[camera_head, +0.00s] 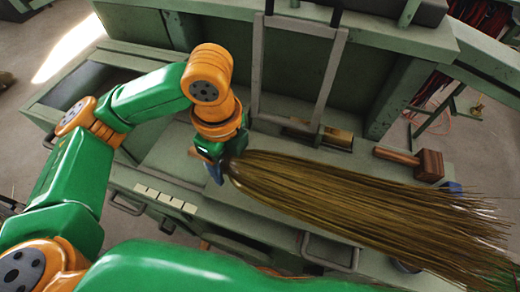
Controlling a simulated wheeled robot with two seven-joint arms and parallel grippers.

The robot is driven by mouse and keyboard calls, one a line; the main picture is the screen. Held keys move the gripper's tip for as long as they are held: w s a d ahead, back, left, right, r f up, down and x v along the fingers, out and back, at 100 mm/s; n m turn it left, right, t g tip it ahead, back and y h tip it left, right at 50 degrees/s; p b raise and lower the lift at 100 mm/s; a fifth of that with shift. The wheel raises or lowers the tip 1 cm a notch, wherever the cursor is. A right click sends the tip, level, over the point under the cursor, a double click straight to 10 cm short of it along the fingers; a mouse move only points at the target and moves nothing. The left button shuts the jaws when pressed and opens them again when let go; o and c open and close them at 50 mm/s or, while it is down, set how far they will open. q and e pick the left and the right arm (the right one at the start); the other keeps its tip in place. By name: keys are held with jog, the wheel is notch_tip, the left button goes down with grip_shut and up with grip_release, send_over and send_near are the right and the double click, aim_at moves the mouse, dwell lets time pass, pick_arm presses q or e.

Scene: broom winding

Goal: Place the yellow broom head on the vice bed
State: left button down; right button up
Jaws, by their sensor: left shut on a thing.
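The broom head (365,205) is a long brownish-yellow bundle of bristles, bound narrow at its left end and fanning out to the lower right. My left gripper (218,166) is shut on the narrow end, with the bundle stretching over the green bench. The wrist hides part of the grip. A grey upright metal frame (255,70) stands at the back of the bench, with a brass-coloured block (338,138) at its foot. I cannot tell for certain which part is the vice bed. My right gripper is not in view.
A wooden mallet (428,164) lies on the green bench (165,158), close behind the bristles. Bench handles (328,252) stick out at the front. The bristle tips reach past the bench's right side.

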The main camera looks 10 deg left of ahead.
pick_arm(q)
jog(key=w+a+f, duration=0.3)
jog(key=f, duration=0.1)
jog(key=w+a+f, duration=0.3)
jog(key=w+f, duration=0.1)
jog(key=w+a+f, duration=0.2)
jog(key=w+f, duration=0.1)
jog(key=f, duration=0.1)
jog(key=shift+w+a+f, duration=0.1)
jog(key=shift+w+a, duration=0.05)
jog(key=shift+a, duration=0.25)
jog(key=shift+w+f, duration=0.1)
jog(key=shift+f, duration=0.35)
jog(key=shift+c, duration=0.4)
grip_release()
